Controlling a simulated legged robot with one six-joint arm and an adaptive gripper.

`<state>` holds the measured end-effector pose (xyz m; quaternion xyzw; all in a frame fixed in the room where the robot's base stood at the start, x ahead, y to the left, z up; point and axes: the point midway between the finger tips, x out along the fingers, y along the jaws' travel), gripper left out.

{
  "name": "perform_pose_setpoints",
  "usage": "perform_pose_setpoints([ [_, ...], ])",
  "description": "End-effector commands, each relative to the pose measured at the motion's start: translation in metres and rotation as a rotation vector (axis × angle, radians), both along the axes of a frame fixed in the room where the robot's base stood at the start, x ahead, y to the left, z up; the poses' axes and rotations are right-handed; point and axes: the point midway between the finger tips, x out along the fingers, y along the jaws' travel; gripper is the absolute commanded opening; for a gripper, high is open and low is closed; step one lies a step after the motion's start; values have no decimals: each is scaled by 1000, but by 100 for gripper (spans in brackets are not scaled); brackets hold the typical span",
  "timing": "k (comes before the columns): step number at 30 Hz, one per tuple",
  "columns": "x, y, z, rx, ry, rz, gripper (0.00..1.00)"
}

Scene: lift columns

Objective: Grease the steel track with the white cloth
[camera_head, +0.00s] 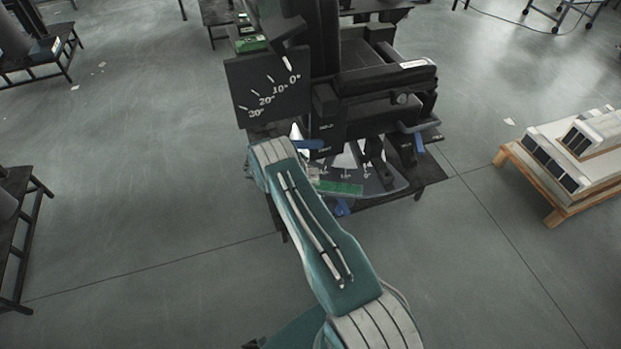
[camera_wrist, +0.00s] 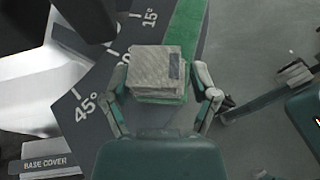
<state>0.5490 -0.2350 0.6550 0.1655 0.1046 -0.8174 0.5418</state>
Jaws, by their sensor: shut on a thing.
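A folded whitish-grey cloth (camera_wrist: 158,62), like a thick square pad, is between the fingers of my gripper (camera_wrist: 160,82) in the wrist view. The gripper is shut on it, one finger on each side. Beyond the cloth is a dark angle plate (camera_wrist: 92,92) with white degree marks and a green strip (camera_wrist: 187,25). I cannot tell whether the cloth touches them. I cannot pick out the steel track with certainty. In the head view, my arm hides the gripper and cloth at the front left of a black machine (camera_head: 385,85).
An upright angle scale (camera_head: 268,88) stands at the machine's left, close above my arm. The lower angle plate also shows in the head view (camera_head: 385,187). A wooden pallet with pale blocks (camera_head: 575,150) is at right. A dark bench (camera_head: 18,225) is at left. Open floor lies between.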

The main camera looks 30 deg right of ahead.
Motion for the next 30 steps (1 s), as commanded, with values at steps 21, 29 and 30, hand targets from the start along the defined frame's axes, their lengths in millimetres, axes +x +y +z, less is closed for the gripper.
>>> perform_pose_setpoints([
  [21, -17, 15, 11, 0, 0, 0, 31],
  [29, -33, 30, 14, -1, 1, 1, 31],
  [30, -36, 32, 15, -1, 1, 1, 31],
])
